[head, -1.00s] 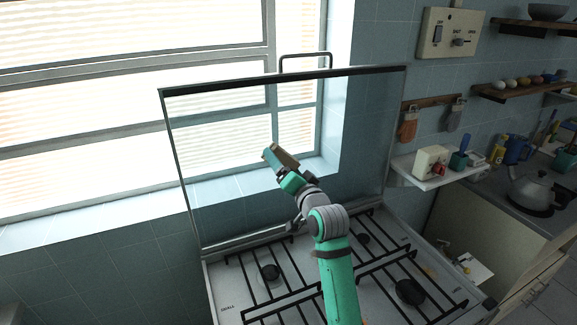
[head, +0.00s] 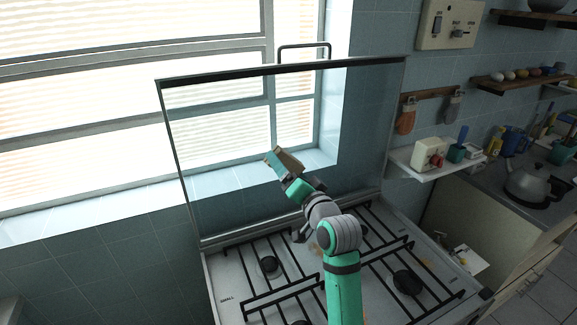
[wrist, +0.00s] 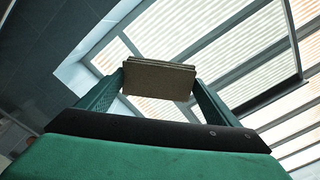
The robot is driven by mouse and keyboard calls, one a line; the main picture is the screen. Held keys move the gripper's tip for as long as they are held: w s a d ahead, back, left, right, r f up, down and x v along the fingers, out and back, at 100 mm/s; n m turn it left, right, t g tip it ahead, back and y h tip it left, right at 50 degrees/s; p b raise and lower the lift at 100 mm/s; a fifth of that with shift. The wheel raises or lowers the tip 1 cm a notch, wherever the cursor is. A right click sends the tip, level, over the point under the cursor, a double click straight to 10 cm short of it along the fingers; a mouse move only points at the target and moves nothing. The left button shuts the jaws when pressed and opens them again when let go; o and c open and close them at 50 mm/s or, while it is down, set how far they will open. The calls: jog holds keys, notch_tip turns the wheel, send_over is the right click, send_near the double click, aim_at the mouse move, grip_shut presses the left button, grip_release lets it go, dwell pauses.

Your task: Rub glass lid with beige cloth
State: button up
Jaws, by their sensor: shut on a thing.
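The glass lid (head: 225,135) stands raised behind the stove, a clear pane with a dark top bar and a handle. The folded beige cloth (head: 289,161) is between the fingers of my gripper (head: 282,172), in front of the middle of the pane. In the wrist view the beige cloth (wrist: 158,80) is clamped between the two green fingers of my gripper (wrist: 155,88). I cannot tell whether the cloth touches the glass.
The stove top (head: 232,275) with black grates and burners lies below my arm. A white shelf (head: 425,172) with small items is on the tiled wall to the right. A kettle (head: 535,183) stands on the far right counter. A window is behind the lid.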

jog(key=shift+a+f, duration=0.35)
jog(key=shift+f, duration=0.05)
jog(key=v, duration=0.2)
jog(key=shift+s+d+r, duration=0.1)
jog(key=shift+s+d, duration=0.15)
jog(key=shift+d, duration=0.1)
jog(key=shift+d, duration=0.15)
